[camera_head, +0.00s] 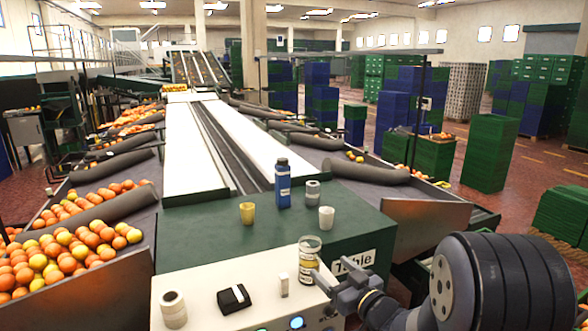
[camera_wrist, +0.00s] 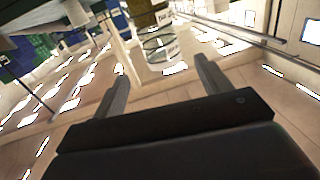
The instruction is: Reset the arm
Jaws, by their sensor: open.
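My gripper (camera_head: 326,272) is at the lower right of the head view, with its fingers spread and nothing held between them. Just left of it stands a glass jar (camera_head: 309,246) with a pale label and yellowish contents, upright at the front of the table. The nearer finger overlaps the jar's lower right edge in the picture; I cannot tell whether they touch. In the wrist view the open gripper (camera_wrist: 160,65) has a finger on each side, and the jar (camera_wrist: 160,50) shows beyond the fingertips, between them. My arm covers the lower right corner of the head view.
The green table (camera_head: 220,248) carries a blue bottle (camera_head: 283,186), yellow cup (camera_head: 247,213), white cup (camera_head: 326,217) and grey roll (camera_head: 313,193). On the white front panel (camera_head: 200,310) are another roll (camera_head: 173,309), black box (camera_head: 234,298) and small white cylinder (camera_head: 284,284). Oranges (camera_head: 65,255) fill the left chute.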

